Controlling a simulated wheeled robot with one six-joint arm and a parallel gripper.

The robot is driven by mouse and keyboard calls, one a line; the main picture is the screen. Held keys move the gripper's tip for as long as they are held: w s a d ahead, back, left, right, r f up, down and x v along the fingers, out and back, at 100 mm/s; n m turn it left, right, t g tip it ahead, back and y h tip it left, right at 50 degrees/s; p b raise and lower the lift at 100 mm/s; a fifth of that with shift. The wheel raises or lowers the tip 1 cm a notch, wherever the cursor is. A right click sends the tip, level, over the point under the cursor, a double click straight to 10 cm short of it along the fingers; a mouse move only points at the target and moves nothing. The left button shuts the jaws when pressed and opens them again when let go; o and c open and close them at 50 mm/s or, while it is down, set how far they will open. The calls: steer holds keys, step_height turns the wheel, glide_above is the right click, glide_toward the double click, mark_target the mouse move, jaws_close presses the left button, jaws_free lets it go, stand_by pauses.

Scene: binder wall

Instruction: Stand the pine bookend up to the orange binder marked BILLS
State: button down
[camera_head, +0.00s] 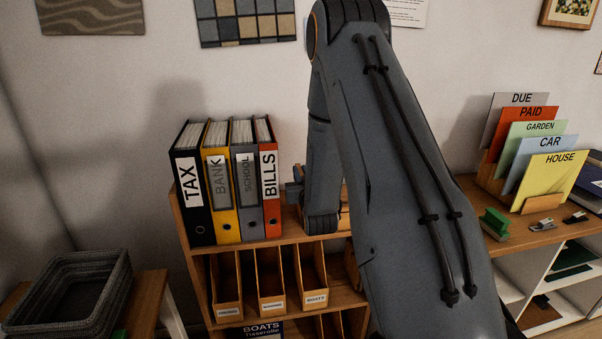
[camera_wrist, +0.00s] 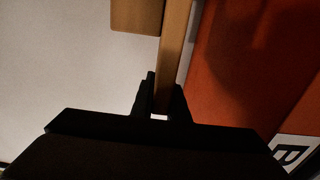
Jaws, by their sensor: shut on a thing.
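The orange binder marked BILLS (camera_head: 266,193) stands upright at the right end of a row of binders on top of the wooden shelf unit. In the wrist view its orange side (camera_wrist: 242,60) fills the right, with a "B" on its label. My gripper (camera_wrist: 164,84) is shut on the thin upright panel of the pine bookend (camera_wrist: 175,42). A wider wooden part shows at the panel's upper left. The panel is beside the binder, with a narrow pale strip between them. Whether they touch is unclear. In the head view my arm hides most of the gripper and bookend.
The black TAX binder (camera_head: 191,190), yellow BANK binder (camera_head: 220,190) and grey SCHOOL binder (camera_head: 246,190) stand left of BILLS. A dark basket (camera_head: 70,290) is at lower left. A folder rack (camera_head: 500,180) and green object (camera_head: 494,223) are at right.

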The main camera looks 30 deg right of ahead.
steer(key=shift+f, duration=0.25)
steer(key=c, duration=1.7)
jaws_free()
steer(key=shift+f, duration=0.1)
steer(key=shift+r, duration=0.25)
steer(key=b+v, duration=0.3)
steer(key=v, duration=0.9)
